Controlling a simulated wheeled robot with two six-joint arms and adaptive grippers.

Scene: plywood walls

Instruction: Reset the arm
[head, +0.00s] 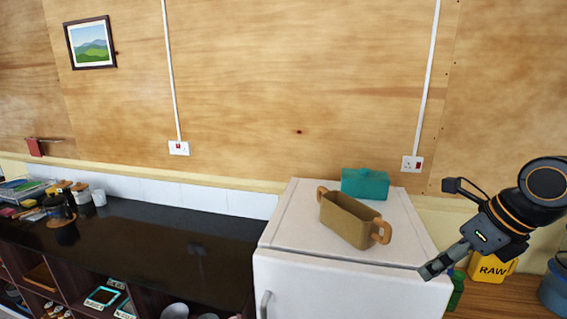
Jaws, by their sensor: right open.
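My right gripper (440,264) comes in from the right edge on its dark arm. It hangs over the right side of the white fridge top, with its fingers pointing down and left. It is open and I see nothing held in it. A brown box with two round wooden handles (348,222) stands on the white fridge (330,290), left of the gripper and apart from it. A teal container (365,184) stands behind the box. My left gripper is not in view.
A yellow container marked RAW (490,268) and a blue vessel (555,288) stand on the wooden counter (500,296) near my right arm. A dark counter (165,240) runs left, mostly clear, with jars (82,194) at its far end. A plywood wall closes the back.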

